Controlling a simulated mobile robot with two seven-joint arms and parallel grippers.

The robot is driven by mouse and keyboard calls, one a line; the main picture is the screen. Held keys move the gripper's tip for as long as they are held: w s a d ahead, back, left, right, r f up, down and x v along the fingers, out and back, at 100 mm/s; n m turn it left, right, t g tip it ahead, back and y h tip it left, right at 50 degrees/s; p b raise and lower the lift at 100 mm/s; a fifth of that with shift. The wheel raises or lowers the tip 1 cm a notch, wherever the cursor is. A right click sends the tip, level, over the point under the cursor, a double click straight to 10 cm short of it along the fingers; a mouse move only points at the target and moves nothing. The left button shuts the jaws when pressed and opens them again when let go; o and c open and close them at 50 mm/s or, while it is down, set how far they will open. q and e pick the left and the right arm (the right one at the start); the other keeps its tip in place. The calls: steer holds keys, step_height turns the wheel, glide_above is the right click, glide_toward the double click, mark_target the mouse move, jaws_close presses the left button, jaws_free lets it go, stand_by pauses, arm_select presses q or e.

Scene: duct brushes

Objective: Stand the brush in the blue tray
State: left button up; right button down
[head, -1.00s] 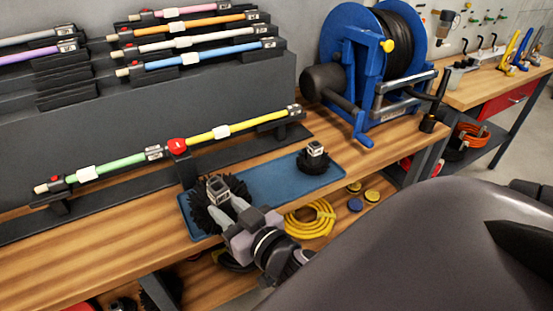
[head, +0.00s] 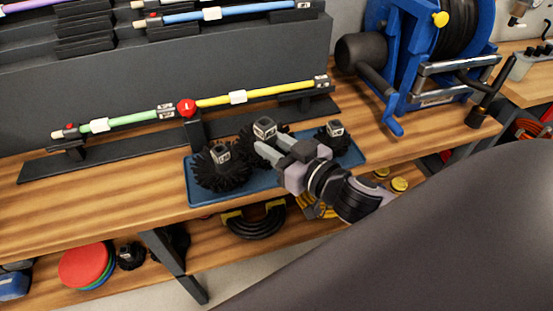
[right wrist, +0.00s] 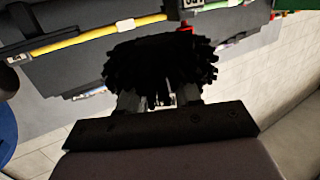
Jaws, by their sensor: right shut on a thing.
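The blue tray (head: 207,195) lies on the wooden bench. A round black brush with a grey square socket (head: 222,172) stands at its left end, and a smaller black brush (head: 334,138) stands at its right end. My right gripper (head: 270,150) is shut on another black brush (head: 264,129), held socket up between those two, over the tray's back part. I cannot tell whether its bristles touch the tray. In the right wrist view this brush (right wrist: 160,70) fills the space at the fingertips, its bristles hiding much of them. My left gripper is not in view.
Behind the tray, a green pole (head: 125,120) and a yellow pole (head: 270,91) meet at a red joint on a black rack. A blue hose reel (head: 430,60) stands to the right. The bench left of the tray is clear.

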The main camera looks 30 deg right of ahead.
steer(key=w+d+r+n+y, duration=0.1)
steer(key=w+d+r+y, duration=0.1)
steer(key=w+d+r+n+g+y, duration=0.1)
steer(key=d+r, duration=0.1)
steer(key=shift+n, duration=0.3)
steer(key=w+d+r+n+g+y, duration=0.1)
steer(key=d+r+y, duration=0.25)
steer(key=r, duration=0.25)
steer(key=shift+h, duration=0.45)
steer(key=f+b, duration=0.1)
steer(key=f, duration=0.4)
steer(key=f+b, duration=0.1)
steer(key=f, duration=0.4)
steer(key=d+f+b, duration=0.1)
steer(key=f, duration=0.4)
steer(key=shift+w+f, duration=0.2)
steer(key=shift+f, duration=0.2)
steer(key=shift+f+b, duration=0.4)
steer(key=shift+f, duration=1.55)
steer(key=shift+f, duration=0.1)
steer(key=c, duration=0.8)
jaws_free()
steer(key=shift+s, duration=0.1)
steer(key=shift+p+v, duration=0.35)
steer(key=shift+v, duration=5.55)
